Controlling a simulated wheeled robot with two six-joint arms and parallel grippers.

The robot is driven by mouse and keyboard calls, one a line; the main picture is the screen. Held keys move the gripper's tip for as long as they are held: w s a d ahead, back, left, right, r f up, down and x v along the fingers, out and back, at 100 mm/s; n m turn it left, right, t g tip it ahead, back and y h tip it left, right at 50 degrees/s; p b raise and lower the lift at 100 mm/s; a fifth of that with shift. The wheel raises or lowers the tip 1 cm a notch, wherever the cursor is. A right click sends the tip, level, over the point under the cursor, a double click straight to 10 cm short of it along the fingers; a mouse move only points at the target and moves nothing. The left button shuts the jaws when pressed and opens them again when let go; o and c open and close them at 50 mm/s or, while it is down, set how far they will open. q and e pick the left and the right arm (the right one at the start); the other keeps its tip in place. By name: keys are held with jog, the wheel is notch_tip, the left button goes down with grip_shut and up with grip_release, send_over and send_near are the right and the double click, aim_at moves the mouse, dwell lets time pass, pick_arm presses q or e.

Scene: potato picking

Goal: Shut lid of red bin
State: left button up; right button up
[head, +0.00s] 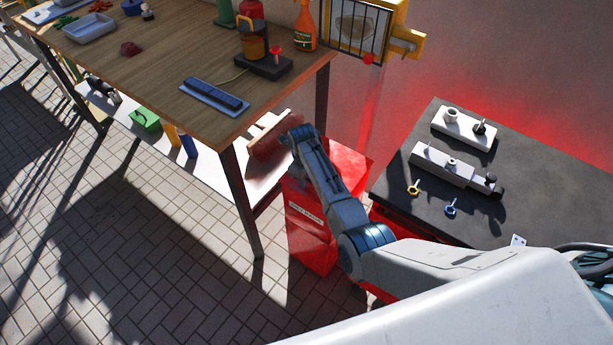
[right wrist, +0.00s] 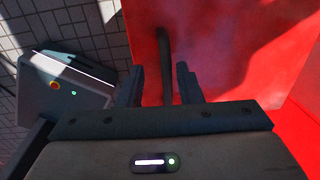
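The red bin (head: 312,238) stands on the tiled floor between the wooden table and the dark bench, with a white label on its front. My right arm reaches across it and hides part of its top. A dull red-brown panel (head: 266,142) shows beside my right gripper (head: 291,135); I cannot tell for sure whether it is the lid. In the right wrist view, a dark bar-like handle (right wrist: 165,62) stands against a red surface (right wrist: 225,50). The fingers of my right gripper (right wrist: 161,85) are apart, with the handle between them and gaps showing. My left gripper is not in view.
The wooden table (head: 165,62) stands close to the bin's left, its leg (head: 240,200) nearby. The dark bench (head: 540,190) with metal parts is on the right. A caged yellow fixture (head: 358,30) is behind. Floor at the left front is clear.

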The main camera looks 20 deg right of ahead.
jog(key=shift+r, duration=0.1)
jog(key=shift+r, duration=0.2)
notch_tip(320, 180, up, 10)
jog(key=b, duration=0.1)
jog(key=shift+s+a, duration=0.25)
jog(key=shift+a, duration=0.1)
